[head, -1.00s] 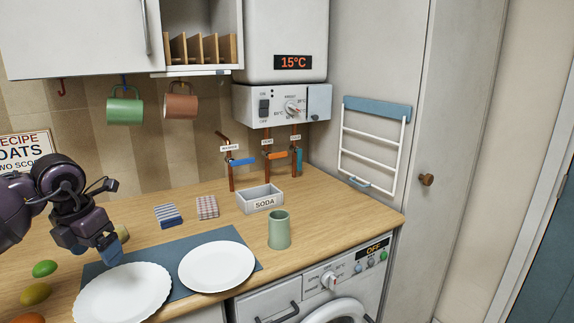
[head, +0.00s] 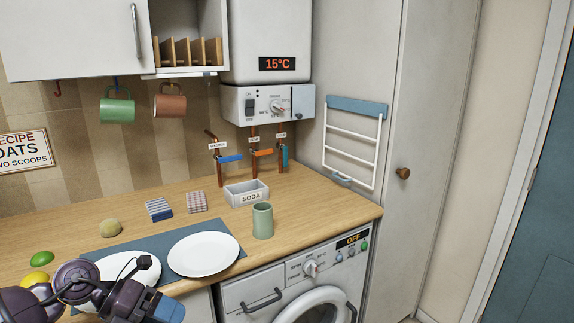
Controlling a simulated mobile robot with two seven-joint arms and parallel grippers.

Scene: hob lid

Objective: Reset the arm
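My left arm comes in at the lower left, dark purple. Its gripper (head: 170,310) with blue-grey fingertips is low in the picture, in front of the counter edge in view, and overlaps the near part of the left white plate (head: 128,265). The fingers are seen close together and partly cut off by the bottom edge, so I cannot tell whether they are open or shut. Nothing is seen held in them. My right arm and gripper are not in view.
On the wooden counter (head: 310,205) are a blue mat (head: 215,226), a second plate (head: 203,254), a green cup (head: 263,221), a soda box (head: 246,194), cloths and fruit. A washing machine (head: 300,290) is below. Mugs (head: 117,105) hang above.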

